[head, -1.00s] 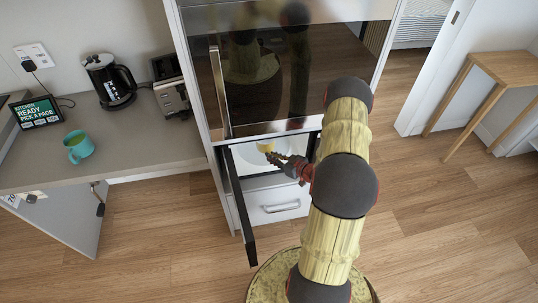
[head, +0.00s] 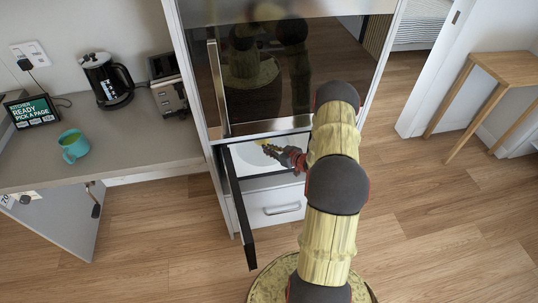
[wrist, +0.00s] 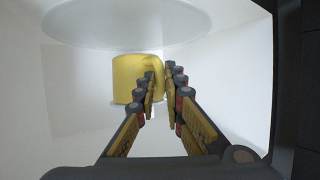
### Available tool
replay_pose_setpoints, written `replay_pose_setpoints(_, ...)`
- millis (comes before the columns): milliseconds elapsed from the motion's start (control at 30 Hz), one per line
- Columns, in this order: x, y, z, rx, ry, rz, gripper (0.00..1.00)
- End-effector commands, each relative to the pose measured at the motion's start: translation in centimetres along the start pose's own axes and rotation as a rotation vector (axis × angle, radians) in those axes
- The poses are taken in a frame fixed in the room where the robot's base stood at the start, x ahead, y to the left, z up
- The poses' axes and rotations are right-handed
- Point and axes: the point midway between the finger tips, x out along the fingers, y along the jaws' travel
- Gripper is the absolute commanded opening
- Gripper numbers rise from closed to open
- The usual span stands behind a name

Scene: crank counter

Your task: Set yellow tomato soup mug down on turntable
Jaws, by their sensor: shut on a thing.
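The yellow tomato soup mug (wrist: 130,80) shows in the wrist view inside a white compartment. My gripper (wrist: 159,95) is shut on its right side, seemingly at the handle, which the fingers partly hide. In the head view my gripper (head: 268,150) reaches into the open lower compartment, and the mug cannot be clearly made out there. A pale round disc, seemingly the turntable (wrist: 125,25), spans the top of the wrist view, close to the mug's upper edge. I cannot tell whether mug and disc touch.
The compartment's dark door (head: 236,205) stands open just left of my gripper. A white drawer (head: 275,206) lies below. A wooden stool (head: 505,70) stands at right.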

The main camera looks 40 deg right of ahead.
Motion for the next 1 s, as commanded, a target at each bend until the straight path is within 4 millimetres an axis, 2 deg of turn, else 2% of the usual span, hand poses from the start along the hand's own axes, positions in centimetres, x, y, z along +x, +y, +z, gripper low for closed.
replay_pose_setpoints(233,1.4,0.1,3.1,0.0,0.001,0.0,0.0)
replay_pose_setpoints(667,1.8,0.3,3.3,-0.001,0.002,0.001,0.0)
replay_pose_setpoints(700,1.8,0.2,3.5,0.001,-0.001,0.0,0.11)
replay_pose_setpoints(1000,1.8,0.2,3.5,0.001,-0.001,0.0,0.28)
